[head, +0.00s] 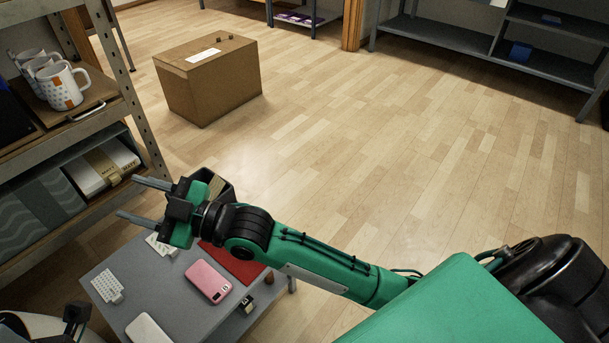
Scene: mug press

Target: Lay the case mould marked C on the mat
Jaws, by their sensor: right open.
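A pink case mould (208,281) lies on the grey table (182,291), with a small dark mark at its right edge that I cannot read for sure. A white, rounded flat piece (147,329) lies at the table's front; no letter shows on it. The red mat (236,264) is at the table's right, partly hidden by my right arm. My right gripper (127,197) is open and empty, fingers apart, above the table's far left side near the shelf. A dark and green part at the bottom left seems to be my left gripper (76,316), mostly cut off.
A shelf on the left holds mugs (61,86) on a board and boxes (101,166) below, close to my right fingers. A cardboard box (208,80) stands on open floor.

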